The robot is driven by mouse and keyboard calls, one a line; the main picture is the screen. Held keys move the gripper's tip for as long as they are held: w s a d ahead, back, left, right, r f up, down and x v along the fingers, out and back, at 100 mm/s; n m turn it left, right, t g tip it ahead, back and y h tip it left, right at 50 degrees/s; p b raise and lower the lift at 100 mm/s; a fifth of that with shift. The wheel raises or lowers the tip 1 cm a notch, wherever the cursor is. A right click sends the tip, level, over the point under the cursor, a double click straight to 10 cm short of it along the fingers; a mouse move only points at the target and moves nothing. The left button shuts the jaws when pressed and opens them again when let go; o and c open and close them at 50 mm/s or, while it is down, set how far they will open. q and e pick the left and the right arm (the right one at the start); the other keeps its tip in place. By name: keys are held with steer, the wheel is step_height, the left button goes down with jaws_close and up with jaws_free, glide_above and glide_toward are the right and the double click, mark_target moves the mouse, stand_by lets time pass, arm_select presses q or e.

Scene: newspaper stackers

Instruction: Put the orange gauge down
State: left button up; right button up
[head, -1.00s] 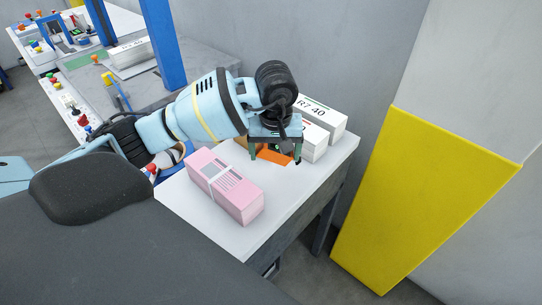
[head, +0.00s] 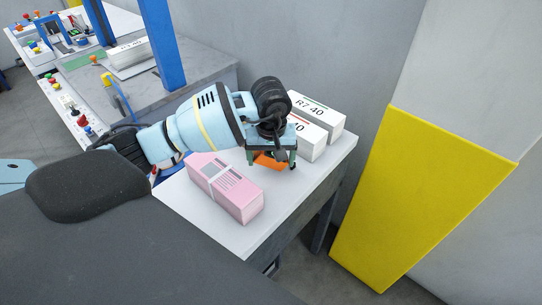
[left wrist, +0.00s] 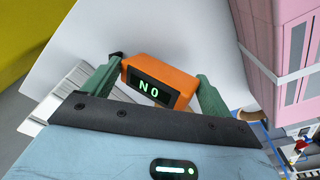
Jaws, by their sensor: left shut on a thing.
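The orange gauge (head: 268,161) is at my left gripper (head: 272,163), over the white table between the pink bundle and the white bundles. In the left wrist view the gauge (left wrist: 160,82) sits between the two green fingers of the left gripper (left wrist: 158,84), which is shut on it. My right gripper is not in view.
A pink strapped bundle (head: 226,187) lies on the white table (head: 250,232), left of the gauge. White bundles marked "R7 40" (head: 318,112) stand behind it. A yellow-bottomed pillar (head: 415,200) stands to the right. The table's front right part is clear.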

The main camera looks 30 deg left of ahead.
arm_select(q)
steer(key=o, duration=0.9)
steer(key=shift+o, duration=0.2)
steer(key=shift+r, duration=0.15)
step_height(320, 180, up, 12)
steer(key=s, duration=0.1)
steer(key=shift+d, duration=0.35)
